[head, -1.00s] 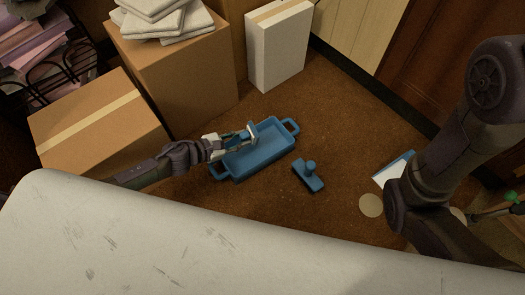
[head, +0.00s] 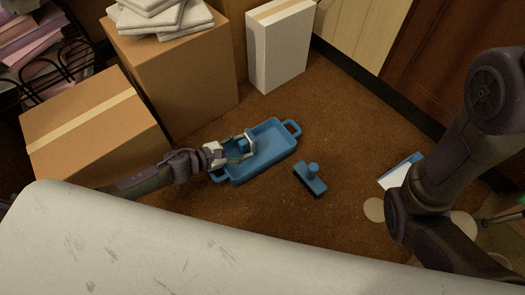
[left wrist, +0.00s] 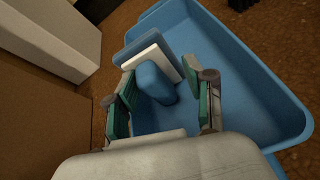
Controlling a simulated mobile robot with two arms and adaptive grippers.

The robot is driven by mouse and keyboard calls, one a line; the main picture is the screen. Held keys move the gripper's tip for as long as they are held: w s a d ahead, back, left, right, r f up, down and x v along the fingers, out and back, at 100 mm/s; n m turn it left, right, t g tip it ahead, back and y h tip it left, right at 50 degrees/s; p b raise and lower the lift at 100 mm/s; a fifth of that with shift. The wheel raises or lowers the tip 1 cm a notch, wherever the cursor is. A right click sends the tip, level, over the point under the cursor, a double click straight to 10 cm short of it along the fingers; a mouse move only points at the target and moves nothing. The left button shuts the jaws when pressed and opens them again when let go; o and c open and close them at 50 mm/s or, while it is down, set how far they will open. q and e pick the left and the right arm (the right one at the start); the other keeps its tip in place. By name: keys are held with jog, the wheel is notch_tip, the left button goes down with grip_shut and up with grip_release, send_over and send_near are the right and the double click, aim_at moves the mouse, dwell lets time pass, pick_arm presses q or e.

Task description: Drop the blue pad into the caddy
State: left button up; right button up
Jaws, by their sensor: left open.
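The caddy (head: 270,140) is a blue tray with a loop handle at each end, standing on the brown floor. My left gripper (head: 250,145) reaches over its left part and is open. A pad (left wrist: 152,58) with a blue plate, a white layer and a blue grip block (left wrist: 154,82) shows in the left wrist view. It is tilted inside the caddy's outline, and the open fingers (left wrist: 163,95) stand on either side of the grip block. In the head view its blue grip (head: 243,147) shows partly behind the fingers. Whether it touches the caddy floor is unclear.
A blue block with a knob (head: 311,178) lies on the floor right of the caddy. A blue-and-white flat item (head: 400,172) lies near my right arm. Cardboard boxes (head: 180,85) and a white box (head: 281,48) stand behind. Floor between is clear.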

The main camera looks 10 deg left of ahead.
pick_arm(q)
jog(key=shift+s+a, duration=0.1)
jog(key=shift+s+a+r, duration=0.15)
jog(key=shift+s+a, duration=0.1)
jog(key=v, duration=1.1)
